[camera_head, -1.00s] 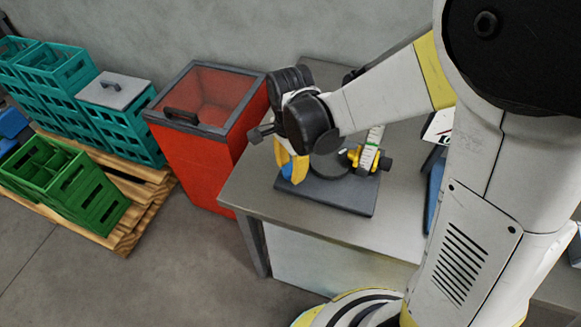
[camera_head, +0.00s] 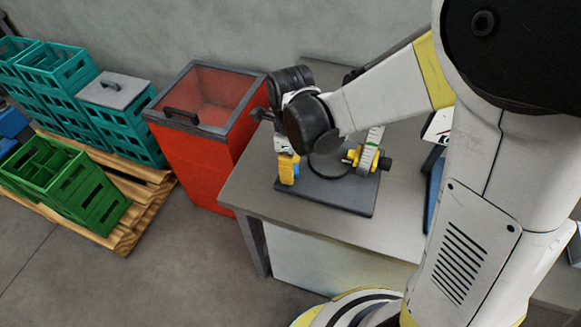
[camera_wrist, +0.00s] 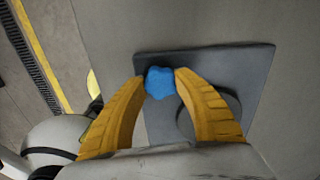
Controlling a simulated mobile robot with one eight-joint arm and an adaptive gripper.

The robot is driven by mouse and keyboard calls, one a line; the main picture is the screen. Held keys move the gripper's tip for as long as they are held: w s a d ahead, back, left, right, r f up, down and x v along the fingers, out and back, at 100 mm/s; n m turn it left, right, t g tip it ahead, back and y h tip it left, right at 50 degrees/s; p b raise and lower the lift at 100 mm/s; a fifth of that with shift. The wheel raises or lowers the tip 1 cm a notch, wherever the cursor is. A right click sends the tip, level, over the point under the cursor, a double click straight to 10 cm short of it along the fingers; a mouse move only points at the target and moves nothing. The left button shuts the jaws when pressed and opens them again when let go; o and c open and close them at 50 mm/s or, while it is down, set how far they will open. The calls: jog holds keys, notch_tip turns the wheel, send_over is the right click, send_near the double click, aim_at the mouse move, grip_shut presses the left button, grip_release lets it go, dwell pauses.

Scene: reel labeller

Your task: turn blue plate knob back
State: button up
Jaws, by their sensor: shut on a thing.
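The blue plate knob (camera_wrist: 160,82) is a small lobed knob near the edge of the dark base plate (camera_wrist: 230,56). In the wrist view the two yellow fingers of my gripper (camera_wrist: 160,84) close on it from both sides. In the head view my gripper (camera_head: 288,168) points down at the left side of the plate (camera_head: 340,196), and a bit of the blue knob (camera_head: 296,171) shows beside a finger. A dark round disc (camera_wrist: 208,112) on the plate is partly hidden by the right finger.
A reel holder with yellow parts and a dark knob (camera_head: 385,163) stands on the plate's right side. The plate lies on a grey table (camera_head: 250,190). A red bin (camera_head: 195,165) stands left of the table. The table's front left is clear.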

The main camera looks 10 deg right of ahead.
jog(key=shift+m, duration=0.6)
jog(key=o, duration=1.2)
notch_tip(320, 180, up, 12)
